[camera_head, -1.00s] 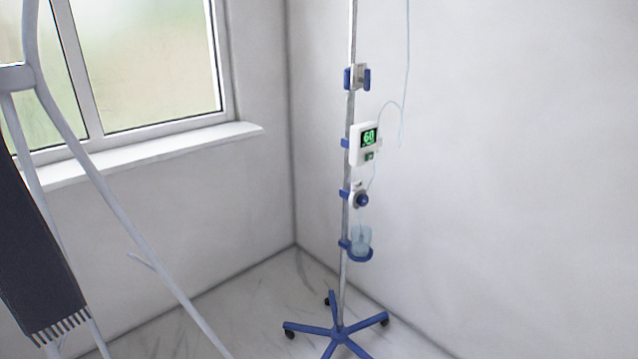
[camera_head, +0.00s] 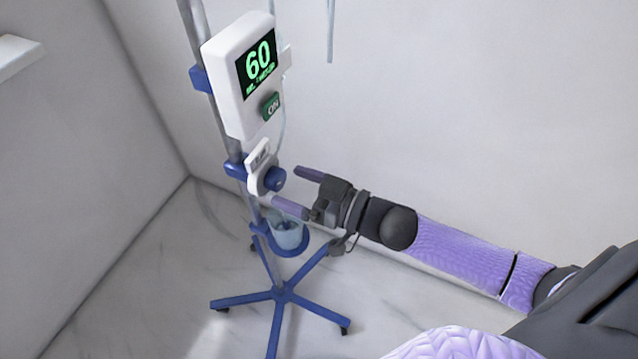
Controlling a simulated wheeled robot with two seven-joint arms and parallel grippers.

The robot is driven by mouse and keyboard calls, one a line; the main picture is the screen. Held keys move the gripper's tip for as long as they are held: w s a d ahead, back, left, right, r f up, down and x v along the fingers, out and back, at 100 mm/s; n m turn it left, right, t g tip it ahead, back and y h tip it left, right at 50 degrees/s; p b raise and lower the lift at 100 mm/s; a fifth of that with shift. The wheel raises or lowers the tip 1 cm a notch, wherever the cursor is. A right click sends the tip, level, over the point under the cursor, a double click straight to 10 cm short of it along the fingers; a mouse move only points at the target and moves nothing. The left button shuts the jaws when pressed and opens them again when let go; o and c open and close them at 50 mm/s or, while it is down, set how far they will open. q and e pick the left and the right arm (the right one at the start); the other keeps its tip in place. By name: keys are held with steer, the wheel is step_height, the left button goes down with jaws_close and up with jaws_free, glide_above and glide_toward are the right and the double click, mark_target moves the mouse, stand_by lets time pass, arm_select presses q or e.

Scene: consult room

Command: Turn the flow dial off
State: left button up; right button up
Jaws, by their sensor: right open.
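The flow dial (camera_head: 275,179) is a round blue knob on a small white housing (camera_head: 257,168), clamped to the pole below the pump. The white pump box (camera_head: 240,75) above it shows a green 60 on its screen (camera_head: 257,64) and a green tab (camera_head: 271,106) reading ON. My right gripper (camera_head: 299,188) comes in from the right, open and empty. Its two purple-grey fingers point left, one above and one below the dial's level, with the tips close to the dial. I cannot tell whether they touch it. My left gripper is out of view.
The pole stands on a blue star base (camera_head: 281,294) with casters. A clear cup (camera_head: 287,233) sits in a blue ring under the dial, just below my lower finger. Tubing (camera_head: 331,30) hangs at the top. The walls are bare, and a window sill (camera_head: 16,55) juts in at upper left.

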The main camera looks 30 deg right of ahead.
steer(key=shift+w+a, duration=0.35)
steer(key=shift+w, duration=0.45)
steer(key=shift+w+a, duration=0.1)
steer(key=shift+a, duration=0.05)
steer(key=shift+s+r, duration=0.1)
steer(key=shift+s, duration=0.1)
steer(key=c, duration=0.7)
jaws_close()
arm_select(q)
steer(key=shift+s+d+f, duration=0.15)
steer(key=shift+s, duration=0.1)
